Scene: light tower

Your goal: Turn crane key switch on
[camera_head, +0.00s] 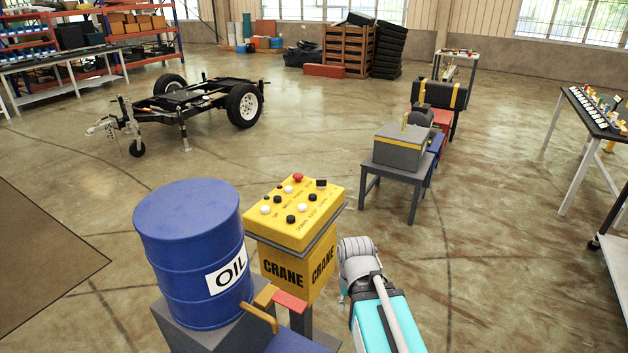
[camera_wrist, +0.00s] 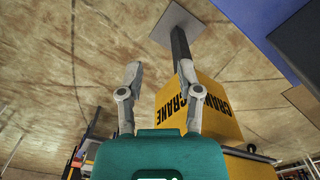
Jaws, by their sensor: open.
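The yellow crane control box (camera_head: 290,262) stands on a post, with "CRANE" on its sides. Its sloped top panel (camera_head: 283,228) carries a red button (camera_head: 298,178) and several white and black controls. A small dark control (camera_head: 321,183) sits at the panel's far right corner; I cannot tell whether it is the key switch. In the wrist view the box (camera_wrist: 217,130) appears upside down beside my gripper (camera_wrist: 160,82), whose two fingers are spread and empty. The panel top is out of that view. In the head view my arm is right of the box, and the fingers are not clear.
A blue oil drum (camera_head: 190,255) stands close left of the box. A grey case (camera_head: 400,147) on a small dark table (camera_head: 386,172) is behind to the right. A trailer (camera_head: 200,98) is at the back left. The floor right of my arm is clear.

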